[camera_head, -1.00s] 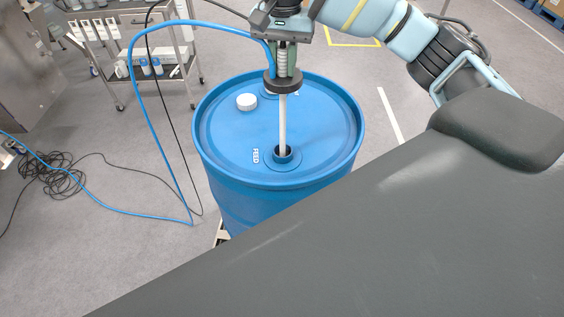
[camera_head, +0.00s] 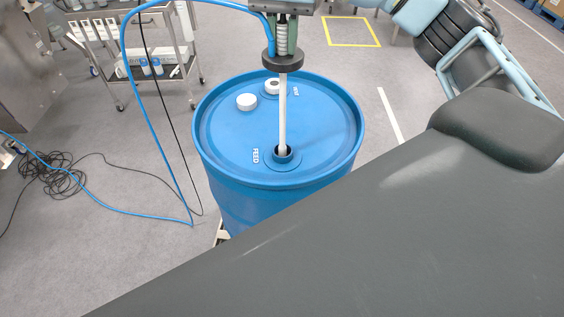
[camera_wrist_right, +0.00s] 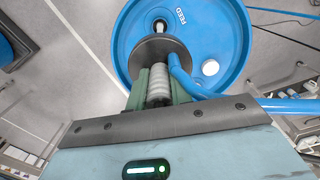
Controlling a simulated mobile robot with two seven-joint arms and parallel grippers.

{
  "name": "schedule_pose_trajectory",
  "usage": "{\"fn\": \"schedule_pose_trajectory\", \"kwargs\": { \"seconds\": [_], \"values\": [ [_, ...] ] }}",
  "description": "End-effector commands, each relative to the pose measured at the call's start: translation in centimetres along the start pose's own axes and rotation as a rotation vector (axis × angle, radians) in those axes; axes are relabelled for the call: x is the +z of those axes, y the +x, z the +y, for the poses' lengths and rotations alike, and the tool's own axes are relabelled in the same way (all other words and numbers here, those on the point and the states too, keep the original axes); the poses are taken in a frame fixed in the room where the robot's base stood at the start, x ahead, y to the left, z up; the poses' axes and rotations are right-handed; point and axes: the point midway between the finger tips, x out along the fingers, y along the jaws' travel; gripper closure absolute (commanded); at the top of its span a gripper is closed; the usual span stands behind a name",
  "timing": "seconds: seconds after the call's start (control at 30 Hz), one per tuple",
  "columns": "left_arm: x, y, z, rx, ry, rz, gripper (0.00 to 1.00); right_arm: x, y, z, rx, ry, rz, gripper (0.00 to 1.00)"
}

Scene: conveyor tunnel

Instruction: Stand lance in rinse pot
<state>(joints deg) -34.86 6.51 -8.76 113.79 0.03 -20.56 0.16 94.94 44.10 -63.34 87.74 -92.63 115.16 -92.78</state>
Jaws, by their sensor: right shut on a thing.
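The lance (camera_head: 283,110) is a white tube with a dark round collar and a grey ribbed neck. It stands upright above the blue drum (camera_head: 228,135), its lower end inside the FEED opening (camera_head: 283,155). My right gripper (camera_head: 284,38) is shut on the lance's neck above the collar, at the top of the head view. The right wrist view also shows the lance (camera_wrist_right: 157,88) between the green finger pads, its tube running to the FEED opening. A blue hose (camera_head: 128,65) leads from the lance's top. I see no rinse pot. My left gripper is out of view.
A white cap (camera_head: 246,102) lies on the drum lid, beside a second port (camera_head: 272,86). A trolley with bottles (camera_head: 157,66) stands behind left. A black cable (camera_head: 62,178) lies coiled on the floor. The floor right of the drum looks clear.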

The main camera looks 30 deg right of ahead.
Motion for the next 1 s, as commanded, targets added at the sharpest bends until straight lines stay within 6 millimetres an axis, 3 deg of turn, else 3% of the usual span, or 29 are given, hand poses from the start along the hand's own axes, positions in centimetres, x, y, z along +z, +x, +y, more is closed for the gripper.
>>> {"fn": "schedule_pose_trajectory", "kwargs": {
  "seconds": [0.63,1.0],
  "values": [
    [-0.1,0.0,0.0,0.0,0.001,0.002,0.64,0.0,-5.6,0.0,-0.003,0.0,0.002,1.0],
    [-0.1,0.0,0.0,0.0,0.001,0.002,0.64,0.0,-6.2,0.0,-0.001,0.0,0.001,1.0]
  ]
}}
